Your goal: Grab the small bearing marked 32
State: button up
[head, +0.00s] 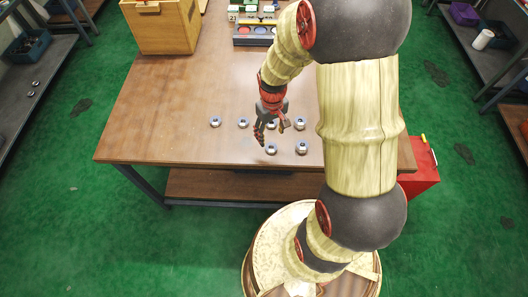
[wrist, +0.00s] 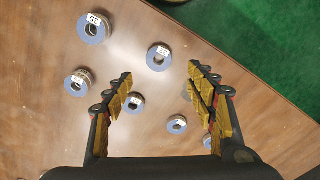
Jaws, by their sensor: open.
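Several small metal bearing rings with blue faces and white number tags lie on the wooden table. In the wrist view, a larger ring (wrist: 91,29) at the upper left has an upside-down tag, perhaps 35. Another ring (wrist: 158,57) lies just beyond the gap between the fingertips. More rings show at the left (wrist: 78,82), by the left finger (wrist: 134,103) and lower between the fingers (wrist: 177,124). Their tags are too small to read, so I cannot tell which is 32. My gripper (wrist: 161,75) is open and empty above the rings; it also shows in the head view (head: 271,132).
In the head view, rings stand in loose rows near the table's (head: 150,120) front edge. A wooden box (head: 163,27) and a tray with colored round slots (head: 254,33) stand at the back. The table's left part is clear. A red cabinet (head: 420,165) stands at the right.

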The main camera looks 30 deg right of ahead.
aim_at(271, 147)
jog(key=f, duration=0.2)
jog(key=shift+s+d+f+b, duration=0.15)
jog(key=shift+d+f+b, duration=0.05)
jog(key=shift+f+b, duration=0.2)
notch_tip(271, 147, down, 5)
jog(key=shift+s+f+b, duration=0.1)
jog(key=shift+b, duration=0.8)
jog(key=c, duration=0.3)
jog(key=c, duration=1)
